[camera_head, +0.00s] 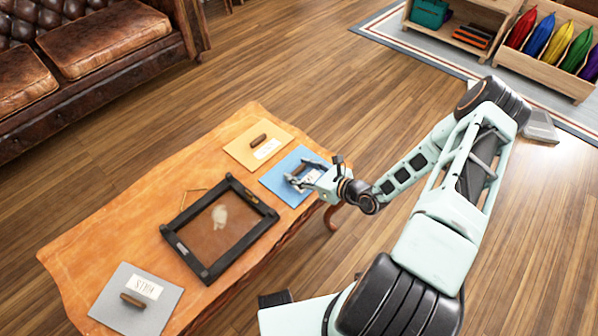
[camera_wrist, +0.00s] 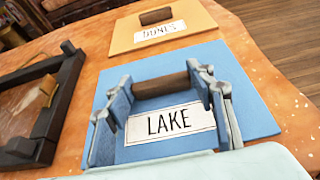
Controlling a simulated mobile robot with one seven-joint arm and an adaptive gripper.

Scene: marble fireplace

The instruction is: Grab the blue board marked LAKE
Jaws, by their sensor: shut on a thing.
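The blue board (camera_head: 283,166) lies flat near the right end of the wooden table. In the wrist view the blue board (camera_wrist: 248,95) shows a white label reading LAKE and a brown handle (camera_wrist: 160,86). My gripper (camera_head: 306,172) is over the board, with its fingers at both ends of the handle. In the wrist view my gripper (camera_wrist: 165,88) is shut on the handle. The board looks to rest on the table; I cannot tell if there is any gap beneath it.
An orange-yellow board (camera_head: 246,143), labelled DUNES (camera_wrist: 190,30), lies beside the blue one. A grey board (camera_head: 110,310) lies at the near left. A leather sofa (camera_head: 110,45) and shelves (camera_head: 540,82) stand beyond.

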